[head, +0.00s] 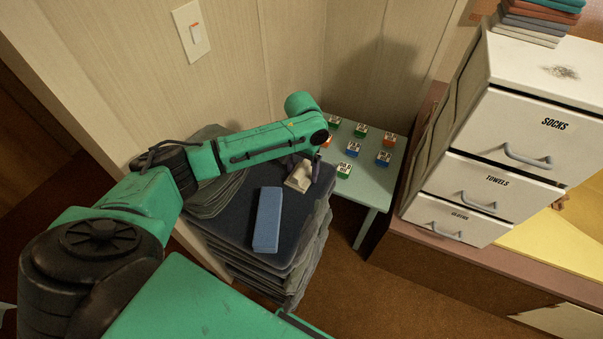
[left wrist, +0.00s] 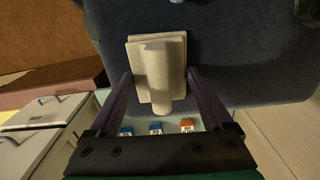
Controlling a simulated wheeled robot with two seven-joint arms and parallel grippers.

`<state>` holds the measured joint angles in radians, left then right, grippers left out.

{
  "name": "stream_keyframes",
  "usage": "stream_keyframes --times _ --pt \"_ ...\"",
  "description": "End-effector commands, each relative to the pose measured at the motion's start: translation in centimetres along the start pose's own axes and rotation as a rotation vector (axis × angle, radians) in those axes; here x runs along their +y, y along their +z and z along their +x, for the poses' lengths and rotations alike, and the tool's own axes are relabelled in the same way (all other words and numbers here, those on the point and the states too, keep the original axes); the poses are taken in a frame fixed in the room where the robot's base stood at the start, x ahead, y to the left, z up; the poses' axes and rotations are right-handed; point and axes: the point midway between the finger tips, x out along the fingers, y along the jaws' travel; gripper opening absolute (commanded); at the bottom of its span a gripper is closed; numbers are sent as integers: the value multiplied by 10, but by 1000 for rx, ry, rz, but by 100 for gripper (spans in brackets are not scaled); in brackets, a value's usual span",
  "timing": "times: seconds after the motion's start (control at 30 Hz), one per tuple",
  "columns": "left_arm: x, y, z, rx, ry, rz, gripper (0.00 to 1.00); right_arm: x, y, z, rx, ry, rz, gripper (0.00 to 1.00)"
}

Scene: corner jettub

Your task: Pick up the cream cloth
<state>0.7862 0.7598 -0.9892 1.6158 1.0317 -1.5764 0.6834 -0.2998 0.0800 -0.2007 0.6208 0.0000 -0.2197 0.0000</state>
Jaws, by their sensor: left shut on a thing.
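The cream cloth (head: 298,180) is small and folded, with a raised ridge along its middle. It is at the far end of a dark blue-grey pile of folded fabric (head: 232,207). My left gripper (head: 304,169) comes down over it and is shut on it. In the left wrist view the cream cloth (left wrist: 157,60) sits between the two dark fingers of my left gripper (left wrist: 159,74), one on each side. I cannot tell whether it is clear of the pile. My right gripper is not in view.
A folded blue cloth (head: 268,222) lies on the pile, nearer than the cream one. A pale green table (head: 374,187) with several small coloured blocks stands just beyond. A white drawer unit (head: 478,140) is at the right. Walls close in behind.

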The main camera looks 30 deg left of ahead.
Motion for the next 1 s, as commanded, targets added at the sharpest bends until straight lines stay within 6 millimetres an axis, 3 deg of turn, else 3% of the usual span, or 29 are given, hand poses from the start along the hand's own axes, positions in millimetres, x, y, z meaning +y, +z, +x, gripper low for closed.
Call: stream_keyframes --times 0.27,0.47,0.73,0.83,1.0 --pt "0 -1 -17 3 1 0 30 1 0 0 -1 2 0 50" --pt "0 -2 -70 8 2 1 30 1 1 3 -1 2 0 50" --pt "0 -1 -165 5 1 -1 30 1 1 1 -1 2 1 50" --pt "-1 -1 -188 4 -1 -1 30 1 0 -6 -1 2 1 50" --pt "0 0 -201 0 0 -1 30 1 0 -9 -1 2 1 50"
